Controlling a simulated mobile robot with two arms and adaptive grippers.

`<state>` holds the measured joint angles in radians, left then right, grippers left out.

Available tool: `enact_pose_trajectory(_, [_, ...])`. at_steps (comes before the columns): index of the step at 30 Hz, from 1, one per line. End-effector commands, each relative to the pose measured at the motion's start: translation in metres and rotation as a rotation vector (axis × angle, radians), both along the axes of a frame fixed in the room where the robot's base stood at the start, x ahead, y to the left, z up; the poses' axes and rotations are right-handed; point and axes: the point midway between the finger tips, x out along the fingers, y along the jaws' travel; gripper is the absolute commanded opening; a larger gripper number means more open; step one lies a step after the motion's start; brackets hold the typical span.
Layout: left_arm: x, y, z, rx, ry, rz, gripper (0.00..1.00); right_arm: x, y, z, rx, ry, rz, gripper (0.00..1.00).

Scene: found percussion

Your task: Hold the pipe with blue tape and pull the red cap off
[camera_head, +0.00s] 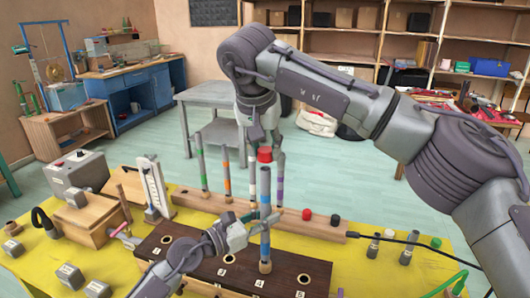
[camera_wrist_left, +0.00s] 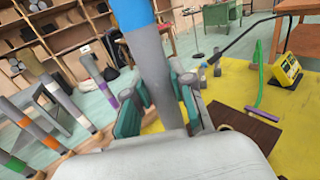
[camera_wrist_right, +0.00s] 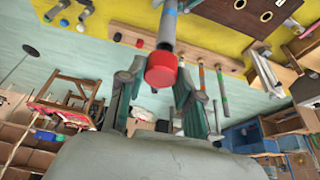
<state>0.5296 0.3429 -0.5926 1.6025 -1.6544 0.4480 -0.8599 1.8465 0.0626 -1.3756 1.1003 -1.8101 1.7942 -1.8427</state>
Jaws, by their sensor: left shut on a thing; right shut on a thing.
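The pipe with blue tape (camera_head: 265,240) stands near upright over the dark wooden block, its tan lower end at the block; I cannot tell whether it is in a hole. My left gripper (camera_head: 250,228) is shut around the pipe's middle; the grey shaft and blue band (camera_wrist_left: 133,14) show in the left wrist view. The red cap (camera_head: 265,155) is on the pipe's top. My right gripper (camera_head: 262,142) comes from above and is shut on the red cap; in the right wrist view the cap (camera_wrist_right: 161,72) sits between the fingers, with the pipe beyond it.
The dark block (camera_head: 170,262) has several holes. Behind it, a wooden rack (camera_head: 300,228) holds several taped pipes, including a green-banded (camera_head: 227,170) and a purple-banded one (camera_head: 280,180). Loose caps and short pipes lie at right. A grey device (camera_head: 78,170) stands at left.

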Motion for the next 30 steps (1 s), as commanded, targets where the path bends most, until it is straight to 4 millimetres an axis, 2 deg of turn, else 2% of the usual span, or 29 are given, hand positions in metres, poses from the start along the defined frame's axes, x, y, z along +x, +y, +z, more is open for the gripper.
enact_pose_trajectory(4, [0.0003, 0.0005, -0.0001, 0.0, 0.0, 0.001, 0.0, -0.0004, 0.0004, 0.0116, 0.001, -0.001, 0.0, 0.03])
enact_pose_trajectory(12, [0.0003, 0.0005, -0.0001, 0.0, 0.0, 0.001, 0.0, -0.0005, 0.0004, 0.0137, 0.001, 0.0, 0.001, 0.03])
enact_pose_trajectory(13, [0.0003, 0.0005, -0.0001, 0.0, 0.0, 0.001, 0.28, -0.0005, 0.0004, 0.0137, 0.001, 0.0, 0.001, 0.03])
enact_pose_trajectory(17, [0.0002, 0.0004, -0.0001, 0.0, 0.0, 0.001, 0.5, -0.0005, 0.0004, 0.0136, 0.001, 0.0, 0.001, 0.03])
enact_pose_trajectory(18, [0.0002, 0.0004, -0.0001, 0.0, 0.0, 0.001, 0.52, -0.0004, 0.0003, 0.0137, 0.001, 0.0, 0.001, 0.03])
enact_pose_trajectory(26, [-0.0001, 0.0005, -0.0001, 0.0, 0.0, 0.0, 0.52, -0.0004, 0.0002, 0.0136, 0.001, 0.0, 0.001, 0.03])
enact_pose_trajectory(30, [-0.0051, 0.008, -0.0007, 0.001, 0.001, 0.001, 0.52, -0.0003, 0.0002, 0.0135, 0.001, 0.0, 0.001, 0.03])
